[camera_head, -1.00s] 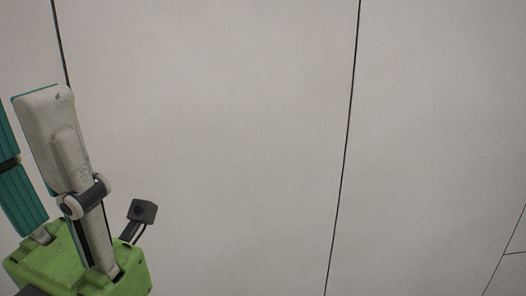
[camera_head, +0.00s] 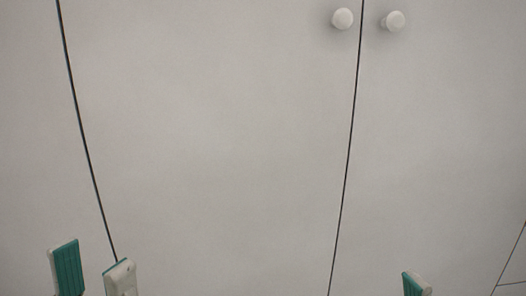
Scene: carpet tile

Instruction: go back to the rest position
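My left gripper (camera_head: 93,273) shows at the bottom left of the head view. Only the ends of its two pale fingers with teal pads are in the picture. They stand apart with a clear gap and nothing between them. One fingertip of my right gripper (camera_head: 415,285) shows at the bottom edge, right of the middle. The rest of it is below the frame, so its opening is hidden.
Pale cabinet doors fill the view. A left door (camera_head: 220,150) and a right door (camera_head: 440,150) meet at a dark seam. Two round white knobs, a left knob (camera_head: 343,19) and a right knob (camera_head: 394,21), sit at the top.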

